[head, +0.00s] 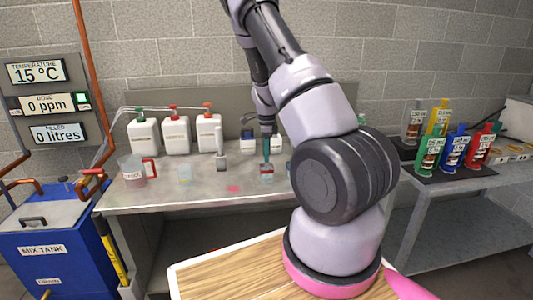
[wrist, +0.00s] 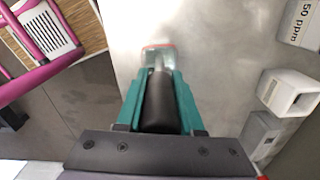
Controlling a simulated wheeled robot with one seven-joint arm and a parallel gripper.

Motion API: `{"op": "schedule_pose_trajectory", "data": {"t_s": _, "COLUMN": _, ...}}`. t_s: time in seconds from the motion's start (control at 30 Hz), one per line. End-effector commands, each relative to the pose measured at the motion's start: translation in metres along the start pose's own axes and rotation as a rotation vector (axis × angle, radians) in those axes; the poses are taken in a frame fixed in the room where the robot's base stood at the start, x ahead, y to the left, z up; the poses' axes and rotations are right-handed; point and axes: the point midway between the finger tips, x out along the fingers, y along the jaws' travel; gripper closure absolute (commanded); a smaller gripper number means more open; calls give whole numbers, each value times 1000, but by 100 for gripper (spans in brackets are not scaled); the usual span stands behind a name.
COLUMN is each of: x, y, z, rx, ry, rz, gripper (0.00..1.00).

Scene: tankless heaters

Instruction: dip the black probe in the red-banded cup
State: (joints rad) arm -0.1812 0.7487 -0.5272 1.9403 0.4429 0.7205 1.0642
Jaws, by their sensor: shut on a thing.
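The black probe (wrist: 157,100) is held between the teal fingers of my gripper (wrist: 158,78) in the wrist view. My gripper (head: 267,148) points down over the metal bench in the head view. The red-banded cup (head: 266,175) is small and clear and stands on the bench right under the gripper. In the wrist view the cup (wrist: 155,49) lies straight beyond the fingertips, and the probe's thin end overlaps it. I cannot tell how deep the probe's end is relative to the cup's rim.
Another clear cup (head: 184,173) and a jug (head: 132,170) stand left on the bench (head: 205,190). White canisters (head: 176,134) line the back. A grey stand (head: 221,160) is left of the gripper. Coloured bottles (head: 457,146) stand on the right table. My arm hides the bench's right part.

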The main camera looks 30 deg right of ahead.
Motion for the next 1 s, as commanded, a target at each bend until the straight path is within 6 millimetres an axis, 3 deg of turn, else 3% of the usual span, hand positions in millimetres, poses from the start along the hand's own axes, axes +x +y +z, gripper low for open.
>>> {"op": "schedule_pose_trajectory", "data": {"t_s": 1.0, "x": 11, "y": 0, "z": 0, "rx": 0, "ry": -1, "rz": 0, "gripper": 100}}
